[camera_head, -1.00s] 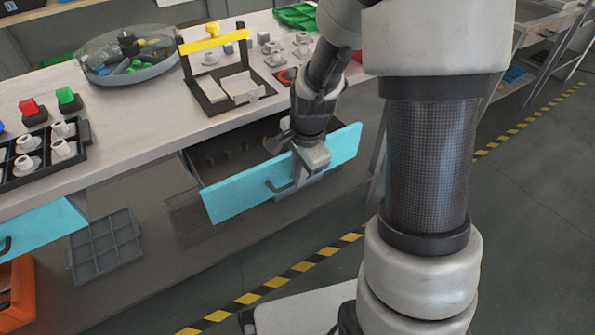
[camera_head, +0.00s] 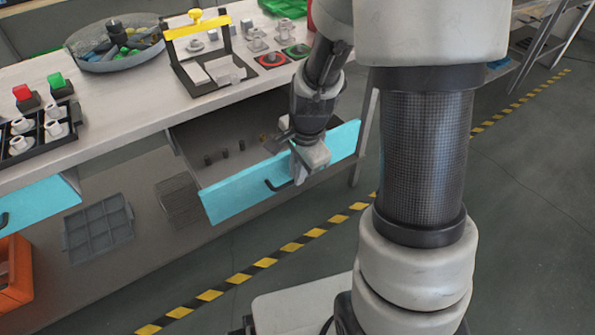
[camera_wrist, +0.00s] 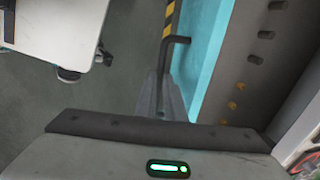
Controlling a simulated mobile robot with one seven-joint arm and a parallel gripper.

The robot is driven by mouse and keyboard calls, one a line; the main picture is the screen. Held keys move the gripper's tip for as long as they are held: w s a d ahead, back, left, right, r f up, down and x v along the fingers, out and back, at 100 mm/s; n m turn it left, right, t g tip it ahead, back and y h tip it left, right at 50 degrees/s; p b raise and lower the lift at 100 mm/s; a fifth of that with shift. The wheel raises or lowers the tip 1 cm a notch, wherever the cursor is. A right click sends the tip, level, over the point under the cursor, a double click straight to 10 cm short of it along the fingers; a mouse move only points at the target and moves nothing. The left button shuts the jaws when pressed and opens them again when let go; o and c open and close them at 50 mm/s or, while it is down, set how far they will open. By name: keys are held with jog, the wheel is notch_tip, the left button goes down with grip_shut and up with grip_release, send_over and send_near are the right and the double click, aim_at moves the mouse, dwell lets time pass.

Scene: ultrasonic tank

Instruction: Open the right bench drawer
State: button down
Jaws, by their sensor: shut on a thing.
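The right bench drawer has a turquoise front (camera_head: 233,203) and stands well out from under the bench top, with its grey inside showing. Its dark bar handle (camera_head: 274,187) is on the outer face. My gripper (camera_head: 299,176) is at the right part of this front, shut on the handle. In the wrist view, the handle (camera_wrist: 174,52) runs down to my gripper's fingers (camera_wrist: 164,98), beside the drawer front (camera_wrist: 207,55). The fingers hide the held part of the handle.
Several dark pegs (camera_wrist: 264,34) and brass-coloured pegs (camera_wrist: 237,87) are inside the drawer. Another turquoise drawer (camera_head: 40,202) is at the left. A grey divided tray (camera_head: 98,228) and an orange bin (camera_head: 14,275) are below. Floor with striped tape (camera_head: 240,278) lies open in front.

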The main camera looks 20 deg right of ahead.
jog(key=c, duration=2.1)
grip_release()
jog(key=shift+r, duration=0.1)
jog(key=s+r+p, duration=0.1)
jog(key=r, duration=0.4)
jog(key=s+r+p, duration=0.1)
jog(key=r+p, duration=0.1)
jog(key=r, duration=0.4)
jog(key=s+d+r+p, duration=0.1)
jog(key=r, duration=0.5)
